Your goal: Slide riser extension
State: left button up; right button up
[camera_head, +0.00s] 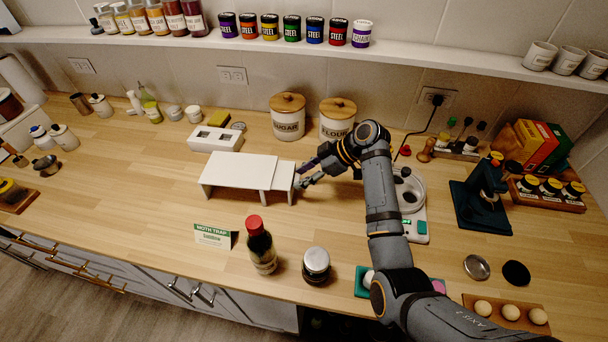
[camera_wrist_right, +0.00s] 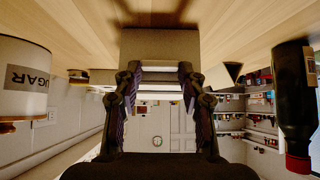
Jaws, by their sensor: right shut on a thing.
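A white riser (camera_head: 238,171) stands on the wooden counter, left of the middle in the head view. Its narrower extension (camera_head: 283,178) sticks out at the right end, with a visible seam between the two. My right gripper (camera_head: 304,175) is at the extension's outer right end and is shut on it. In the right wrist view, which is upside down, the fingers (camera_wrist_right: 159,78) sit on either side of the pale panel end (camera_wrist_right: 160,48). The fingers partly hide the grasped edge. My left gripper is not in view.
Sugar (camera_head: 288,117) and flour (camera_head: 337,119) canisters stand behind the riser. A scale (camera_head: 412,222) is at the right. Counter left of the riser is clear.

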jog(key=shift+s+d+p, duration=0.15)
jog(key=shift+d+p, duration=0.1)
jog(key=shift+d, duration=0.9)
jog(key=shift+s+d+p, duration=0.1)
jog(key=shift+d+p, duration=0.15)
jog(key=shift+d, duration=0.9)
grip_shut()
jog(key=shift+a, duration=0.15)
jog(key=o, duration=1.3)
grip_release()
jog(key=v, duration=1.2)
